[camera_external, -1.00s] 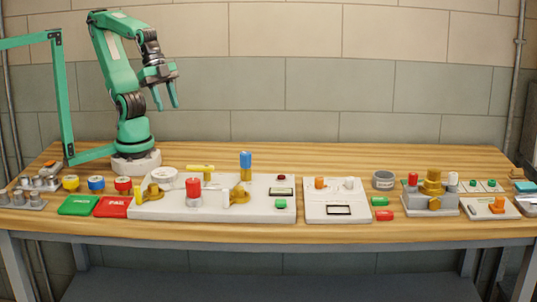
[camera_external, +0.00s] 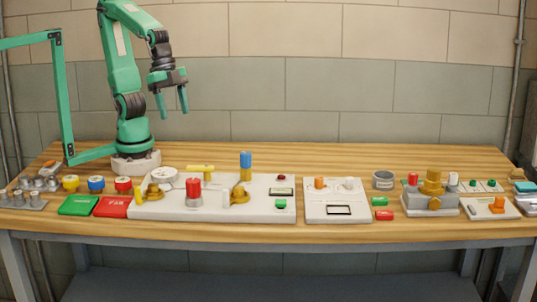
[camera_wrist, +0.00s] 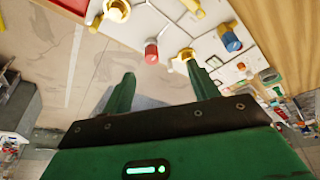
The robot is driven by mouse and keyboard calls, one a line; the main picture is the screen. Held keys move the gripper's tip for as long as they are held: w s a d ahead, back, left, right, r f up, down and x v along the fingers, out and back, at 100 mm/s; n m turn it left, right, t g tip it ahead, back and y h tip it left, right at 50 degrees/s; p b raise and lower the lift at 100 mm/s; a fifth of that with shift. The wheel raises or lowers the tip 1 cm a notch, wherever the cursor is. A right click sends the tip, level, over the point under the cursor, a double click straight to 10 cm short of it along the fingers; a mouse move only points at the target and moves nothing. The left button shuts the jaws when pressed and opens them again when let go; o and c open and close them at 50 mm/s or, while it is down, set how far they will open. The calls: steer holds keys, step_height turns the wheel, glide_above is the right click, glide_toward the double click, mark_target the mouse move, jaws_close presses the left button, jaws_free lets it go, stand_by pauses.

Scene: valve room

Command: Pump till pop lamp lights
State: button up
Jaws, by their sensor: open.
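My gripper (camera_external: 172,101) is open and empty, hanging in the air above the left part of the bench. In the wrist view its two green fingers (camera_wrist: 162,88) stand apart with nothing between them. A white panel (camera_external: 265,208) below carries a blue-topped post (camera_external: 246,160), a red knob (camera_external: 193,187), a yellow handle (camera_external: 201,168) and brass fittings (camera_external: 238,195). A small dark red lamp or button (camera_external: 281,177) and a green button (camera_external: 280,203) are at its right end. I cannot tell which part is the pump or the pop lamp.
A second white panel (camera_external: 337,214) with orange and white knobs stands to the right. Beyond it are a grey cup (camera_external: 383,180) and a grey block with a brass valve (camera_external: 433,185). Green (camera_external: 78,205) and red (camera_external: 112,207) plates lie left. The bench's back strip is mostly clear.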

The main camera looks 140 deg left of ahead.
steer(key=w+d+f+n+g, duration=0.1)
steer(key=w+f+g, duration=0.15)
steer(key=w, duration=0.35)
steer(key=n+g, duration=0.2)
glide_above(192, 180)
steer(key=shift+t, duration=0.25)
step_height(192, 180, down, 8)
steer(key=shift+f, duration=0.1)
steer(key=shift+f, duration=3.85)
steer(key=shift+m, duration=0.3)
steer(key=c, duration=1)
